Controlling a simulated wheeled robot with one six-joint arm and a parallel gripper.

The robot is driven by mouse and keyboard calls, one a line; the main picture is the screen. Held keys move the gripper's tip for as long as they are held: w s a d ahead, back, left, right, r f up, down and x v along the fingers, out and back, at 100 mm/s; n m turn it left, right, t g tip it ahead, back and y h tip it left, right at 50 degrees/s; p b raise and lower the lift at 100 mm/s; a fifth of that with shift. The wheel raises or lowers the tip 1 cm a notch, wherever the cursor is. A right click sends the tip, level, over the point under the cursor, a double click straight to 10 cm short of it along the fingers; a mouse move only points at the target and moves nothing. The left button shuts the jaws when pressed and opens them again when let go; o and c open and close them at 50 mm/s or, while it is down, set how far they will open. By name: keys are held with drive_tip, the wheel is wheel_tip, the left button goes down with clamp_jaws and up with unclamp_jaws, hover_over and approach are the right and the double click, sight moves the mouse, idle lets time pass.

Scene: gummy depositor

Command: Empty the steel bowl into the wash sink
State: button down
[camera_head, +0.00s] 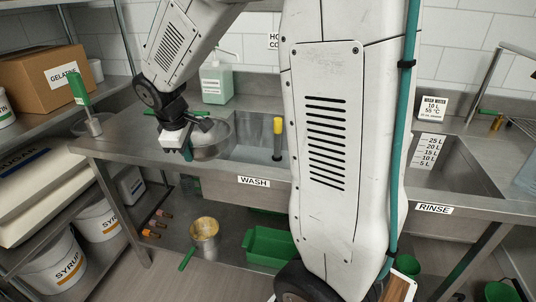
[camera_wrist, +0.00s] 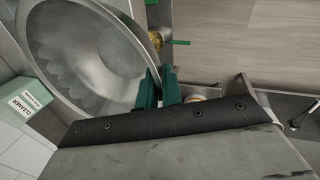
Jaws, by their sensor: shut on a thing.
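The steel bowl (camera_head: 216,141) is at the left side of the wash sink (camera_head: 254,158) in the head view, partly hidden by my gripper (camera_head: 187,150). In the wrist view the bowl (camera_wrist: 85,62) shows its wide grey inside. The green fingers of my gripper (camera_wrist: 161,88) are shut on its rim. I see no clear contents in the bowl, though part of the inside is out of view. I cannot tell whether the bowl touches the counter. My arm hides the right part of the wash sink.
A tool with a yellow handle (camera_head: 278,126) stands in the wash sink. A soap bottle (camera_head: 216,82) stands behind the bowl. A green-handled tool (camera_head: 78,90) is on the counter at left. The rinse sink (camera_head: 455,180) is at right. A green bin (camera_head: 268,245) is on the lower shelf.

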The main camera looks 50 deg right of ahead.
drive_tip(key=s+a, duration=0.3)
drive_tip(key=s, duration=0.2)
drive_tip(key=shift+s, duration=0.15)
